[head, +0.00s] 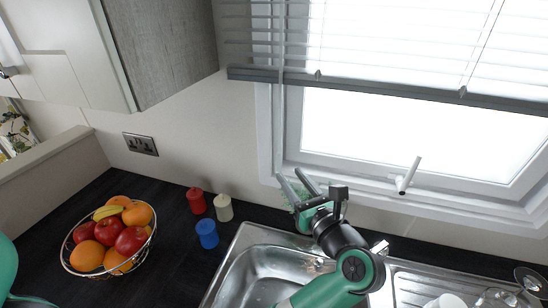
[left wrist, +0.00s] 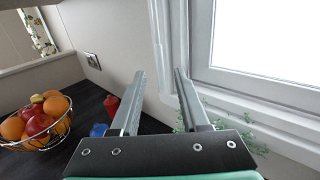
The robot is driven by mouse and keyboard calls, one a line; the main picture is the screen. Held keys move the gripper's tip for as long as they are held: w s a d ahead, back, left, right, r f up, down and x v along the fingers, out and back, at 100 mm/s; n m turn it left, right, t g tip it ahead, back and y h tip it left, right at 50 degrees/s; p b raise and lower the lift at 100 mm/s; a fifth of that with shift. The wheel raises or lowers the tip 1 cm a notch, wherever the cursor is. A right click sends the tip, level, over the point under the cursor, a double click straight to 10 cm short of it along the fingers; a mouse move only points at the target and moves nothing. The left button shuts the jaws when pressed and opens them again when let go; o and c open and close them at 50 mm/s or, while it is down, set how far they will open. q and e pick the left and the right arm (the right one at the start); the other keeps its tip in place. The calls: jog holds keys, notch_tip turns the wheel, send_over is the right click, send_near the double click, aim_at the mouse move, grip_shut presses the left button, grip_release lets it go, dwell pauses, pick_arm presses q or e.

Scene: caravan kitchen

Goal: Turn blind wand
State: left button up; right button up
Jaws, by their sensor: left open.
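The window blind (head: 390,88) hangs partly lowered over the window. Its wand, a thin pale grey rod (head: 281,110), hangs down at the blind's left side along the window frame. In the left wrist view, the wand (left wrist: 157,40) appears in line with the gap between my fingers. My left gripper (head: 292,175) is open and empty, its fingertips near the wand's lower end. I cannot tell whether the wand is between the fingers or beyond them. The left gripper (left wrist: 160,74) also shows its two spread fingers in the wrist view. My right gripper is out of view.
A metal sink (head: 262,262) lies below the left arm. A wire fruit bowl (head: 110,237) stands at left, with red (head: 196,201), cream (head: 223,207) and blue (head: 207,234) pots near it. A window handle (head: 407,176) juts out at right. Glasses (head: 530,281) stand at lower right.

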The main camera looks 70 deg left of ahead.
aim_at(278, 160)
pick_arm(q)
jog(key=a+p, duration=0.2)
jog(key=a, duration=0.8)
jog(key=shift+s+p, duration=0.1)
jog(key=shift+p, duration=0.2)
jog(key=shift+a, duration=0.25)
grip_shut()
